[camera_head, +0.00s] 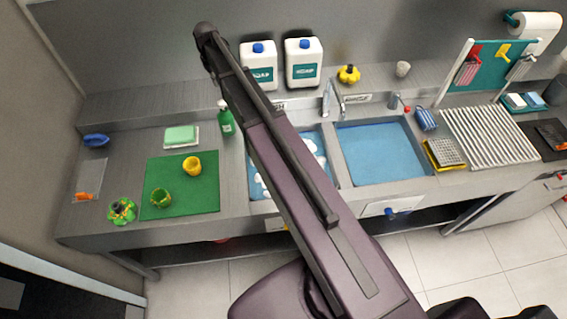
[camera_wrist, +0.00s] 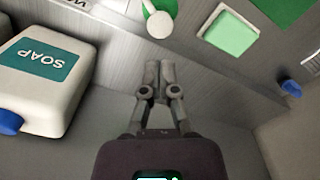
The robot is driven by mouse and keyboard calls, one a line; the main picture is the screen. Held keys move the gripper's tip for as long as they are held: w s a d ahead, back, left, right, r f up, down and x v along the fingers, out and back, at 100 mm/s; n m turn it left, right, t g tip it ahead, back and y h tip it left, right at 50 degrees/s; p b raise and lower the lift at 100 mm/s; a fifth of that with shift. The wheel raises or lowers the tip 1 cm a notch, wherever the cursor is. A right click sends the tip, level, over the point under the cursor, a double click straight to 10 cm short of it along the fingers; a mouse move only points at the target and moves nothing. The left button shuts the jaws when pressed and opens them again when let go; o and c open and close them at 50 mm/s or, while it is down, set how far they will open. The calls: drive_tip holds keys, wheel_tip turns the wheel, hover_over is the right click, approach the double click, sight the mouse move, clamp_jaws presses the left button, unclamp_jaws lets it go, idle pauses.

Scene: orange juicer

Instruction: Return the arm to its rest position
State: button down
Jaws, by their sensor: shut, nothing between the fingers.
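My gripper (camera_wrist: 159,72) shows in the wrist view with its two fingers together and nothing between them. It points over the grey counter, apart from the things around it. In the head view my arm (camera_head: 290,170) slants from the lower right up to the upper left, across the left sink. I cannot make out the gripper in that view.
Two white soap jugs (camera_head: 258,64) (camera_head: 304,62) stand at the back; one shows close at left in the wrist view (camera_wrist: 48,72). A green bottle (camera_head: 225,118) and a green sponge (camera_head: 181,136) are left of my arm. A green mat (camera_head: 205,170) holds cups. The right sink (camera_head: 380,150) is clear.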

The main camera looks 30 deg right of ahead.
drive_tip(key=s+f+b, duration=0.5)
drive_tip(key=s, duration=0.4)
drive_tip(key=s+f+m+b, duration=0.1)
drive_tip(key=s+f+b, duration=0.4)
drive_tip(key=s, duration=0.5)
drive_tip(key=s+f+m+b, duration=0.1)
drive_tip(key=s+f+b, duration=0.3)
drive_tip(key=s, duration=0.6)
drive_tip(key=shift+f+b, duration=0.4)
drive_tip(key=shift+b, duration=0.05)
